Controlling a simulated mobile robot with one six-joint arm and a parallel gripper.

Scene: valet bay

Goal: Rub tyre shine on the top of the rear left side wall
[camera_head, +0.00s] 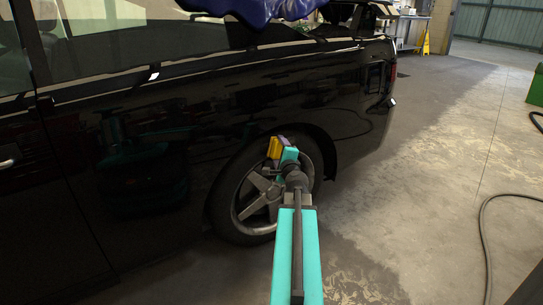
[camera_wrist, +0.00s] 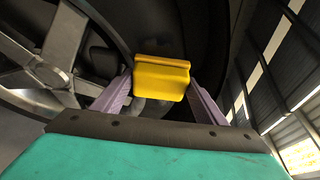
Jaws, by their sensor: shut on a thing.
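The rear left wheel of the black car shows its silver spoked rim (camera_head: 254,200) and dark tyre (camera_head: 222,204) in the head view. My gripper (camera_head: 276,149) is at the upper part of this wheel, shut on a yellow applicator block (camera_head: 274,147). In the wrist view my gripper (camera_wrist: 157,92) has its two purple fingers on either side of the yellow block (camera_wrist: 161,73). The dark tyre (camera_wrist: 150,25) lies behind the block, with the spoked rim (camera_wrist: 55,50) to the left. I cannot tell whether the block touches the side wall.
The car's glossy black body (camera_head: 150,135) rises close above and left of the wheel. A blue cloth (camera_head: 250,8) lies on the car. A dark hose (camera_head: 483,225) runs over the floor at right. Clear concrete floor (camera_head: 430,170) lies right of the car.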

